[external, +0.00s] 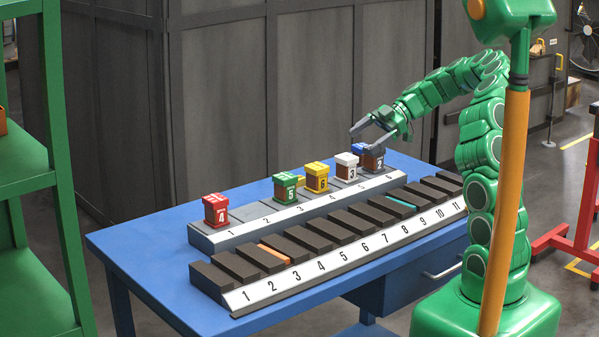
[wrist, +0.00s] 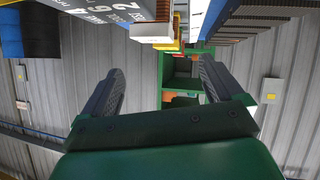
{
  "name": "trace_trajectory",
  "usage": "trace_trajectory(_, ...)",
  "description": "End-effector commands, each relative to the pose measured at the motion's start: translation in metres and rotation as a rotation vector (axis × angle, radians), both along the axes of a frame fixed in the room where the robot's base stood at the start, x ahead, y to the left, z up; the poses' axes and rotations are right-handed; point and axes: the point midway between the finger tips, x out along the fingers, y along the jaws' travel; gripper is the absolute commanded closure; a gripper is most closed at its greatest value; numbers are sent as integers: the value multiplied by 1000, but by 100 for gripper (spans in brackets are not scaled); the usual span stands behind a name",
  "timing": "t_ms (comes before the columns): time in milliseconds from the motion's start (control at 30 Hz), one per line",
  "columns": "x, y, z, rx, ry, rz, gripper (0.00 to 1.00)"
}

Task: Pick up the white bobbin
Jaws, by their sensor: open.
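A white block (wrist: 151,34), probably the white bobbin, is at the top of that view, beyond the fingertips.
The red bobbin (external: 215,210) and green bobbin (external: 285,186) stand farther left on the rear stand (external: 265,222). A longer front stand (external: 350,262) with dark numbered blocks lies before it. Both rest on the blue table (external: 130,245), bare at its left end. Green shelving (external: 38,170) stands left.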

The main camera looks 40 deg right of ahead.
Motion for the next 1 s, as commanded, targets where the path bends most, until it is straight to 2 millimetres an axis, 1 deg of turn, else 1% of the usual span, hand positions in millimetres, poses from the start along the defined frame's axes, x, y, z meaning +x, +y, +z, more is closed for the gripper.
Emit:
trace_trajectory(33,3,-9,-6,3,-18,-9,6)
trace_trajectory(100,5,-17,-11,5,-39,-13,6)
trace_trajectory(233,7,-20,-17,6,-55,-15,6)
trace_trajectory(500,10,1,-27,7,-52,-10,6)
trace_trajectory(667,12,6,-30,5,-55,-13,6)
trace_trajectory(767,12,13,-34,6,-54,-14,6)
trace_trajectory(900,12,28,-43,8,-51,-11,6)
trace_trajectory(1000,16,40,-49,7,-52,-12,6)
